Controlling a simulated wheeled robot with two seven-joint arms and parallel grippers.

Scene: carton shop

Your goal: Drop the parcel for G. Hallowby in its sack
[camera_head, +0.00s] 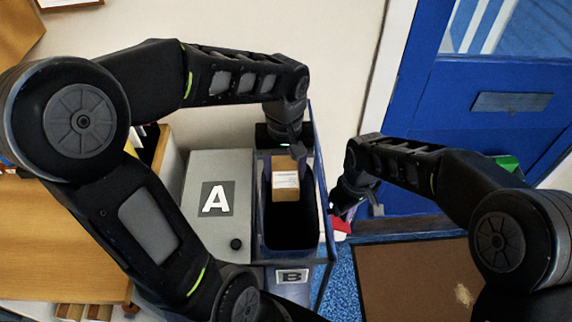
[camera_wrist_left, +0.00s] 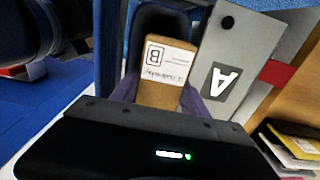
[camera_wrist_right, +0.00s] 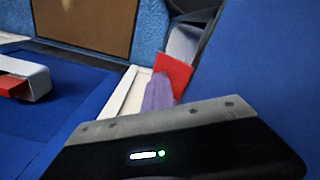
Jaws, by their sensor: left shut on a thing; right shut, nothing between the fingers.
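My left gripper (camera_head: 298,152) is shut on a brown parcel (camera_head: 286,186) and holds it over the open mouth of sack B (camera_head: 293,276). In the left wrist view the parcel (camera_wrist_left: 165,60) carries a white label with a boxed B and a small upside-down name, which seems to read G. Hallowby. Sack B is dark inside, and its bottom cannot be made out. Sack A (camera_head: 215,160), beside it on the left, is covered by a grey lid marked A. My right gripper (camera_wrist_right: 158,92) is shut and empty, right of sack B.
A wooden desk (camera_head: 60,225) stands at the left. A blue door (camera_head: 480,130) with a letter slot is at the back right. A brown mat (camera_head: 420,285) lies on the blue floor. A red and white object (camera_head: 341,230) lies under my right gripper.

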